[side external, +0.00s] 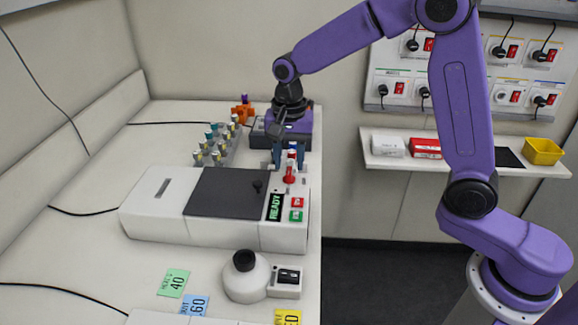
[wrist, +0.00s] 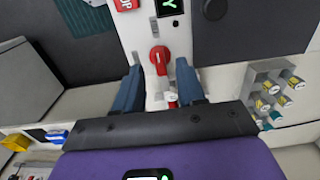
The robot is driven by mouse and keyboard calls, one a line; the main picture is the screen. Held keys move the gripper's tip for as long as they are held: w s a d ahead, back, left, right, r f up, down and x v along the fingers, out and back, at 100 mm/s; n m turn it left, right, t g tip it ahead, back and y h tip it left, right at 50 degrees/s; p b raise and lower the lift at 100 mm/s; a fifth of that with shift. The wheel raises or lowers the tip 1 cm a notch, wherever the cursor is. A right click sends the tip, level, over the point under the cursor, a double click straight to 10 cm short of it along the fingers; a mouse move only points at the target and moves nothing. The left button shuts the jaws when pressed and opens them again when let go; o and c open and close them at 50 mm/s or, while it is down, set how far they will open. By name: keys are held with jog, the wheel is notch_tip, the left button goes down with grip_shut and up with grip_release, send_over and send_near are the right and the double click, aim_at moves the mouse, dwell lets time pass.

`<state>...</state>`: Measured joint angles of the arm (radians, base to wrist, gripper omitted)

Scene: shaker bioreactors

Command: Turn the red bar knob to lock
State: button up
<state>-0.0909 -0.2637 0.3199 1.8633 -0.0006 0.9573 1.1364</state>
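The red bar knob (side external: 289,176) sits on the right part of the white machine's top, above the READY display. In the wrist view the knob (wrist: 160,58) is a red disc with a raised bar, which lies roughly along the finger direction. My gripper (side external: 285,166) is over the machine's back edge, pointing down. In the wrist view my gripper (wrist: 158,74) is open, with blue fingers spread to either side of the knob's line. The knob shows just beyond the fingertips, with nothing held. Whether a finger touches it I cannot tell.
The white machine (side external: 155,206) has a dark lid (side external: 225,192), a READY display (side external: 274,207) and red (side external: 299,203) and green (side external: 296,216) buttons. A vial rack (side external: 215,146) stands behind it. A small red-and-white item (wrist: 171,99) shows between my fingers.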

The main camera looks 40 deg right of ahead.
aim_at(290, 170)
jog(key=shift+f, duration=1.25)
jog(key=shift+c, duration=0.3)
grip_shut()
